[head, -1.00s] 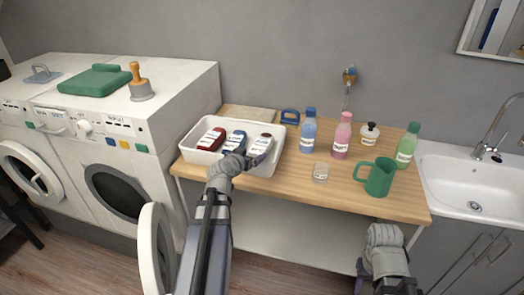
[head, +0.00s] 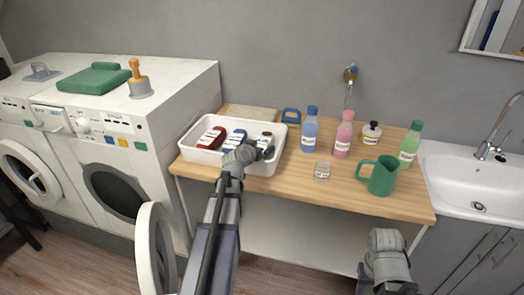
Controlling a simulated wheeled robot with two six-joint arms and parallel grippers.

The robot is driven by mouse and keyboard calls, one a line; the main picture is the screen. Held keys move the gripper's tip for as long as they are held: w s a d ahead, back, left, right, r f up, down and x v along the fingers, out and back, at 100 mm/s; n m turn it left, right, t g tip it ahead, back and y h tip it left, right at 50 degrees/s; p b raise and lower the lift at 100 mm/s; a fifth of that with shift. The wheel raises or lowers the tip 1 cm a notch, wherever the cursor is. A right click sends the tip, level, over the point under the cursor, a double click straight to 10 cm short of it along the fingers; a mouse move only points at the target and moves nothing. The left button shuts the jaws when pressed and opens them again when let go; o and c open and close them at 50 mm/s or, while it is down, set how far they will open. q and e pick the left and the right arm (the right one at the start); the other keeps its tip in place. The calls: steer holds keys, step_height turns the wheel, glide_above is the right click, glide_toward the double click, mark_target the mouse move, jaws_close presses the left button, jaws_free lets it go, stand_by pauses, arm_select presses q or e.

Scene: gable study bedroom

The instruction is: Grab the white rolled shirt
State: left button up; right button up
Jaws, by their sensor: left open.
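The white rolled shirt (head: 265,138) lies at the right end of a white tray (head: 207,157), beside a blue roll (head: 235,140) and a dark red roll (head: 212,137). My left gripper (head: 266,152) is open over the right front part of the tray, at the near end of the white roll. It hides part of that roll, and I cannot tell whether it touches it. My right arm shows at the lower right, in front of the table, but its fingers are not visible.
The wooden table (head: 280,185) also holds a blue bottle (head: 310,132), a pink bottle (head: 343,138), a green bottle (head: 410,146), a white jar (head: 370,134), a glass (head: 322,171) and a green jug (head: 382,178). An open washer door (head: 154,245) stands left of my left arm.

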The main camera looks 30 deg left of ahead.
arm_select(q)
steer(key=shift+r, duration=0.1)
steer(key=shift+c, duration=0.2)
steer(key=c, duration=1.4)
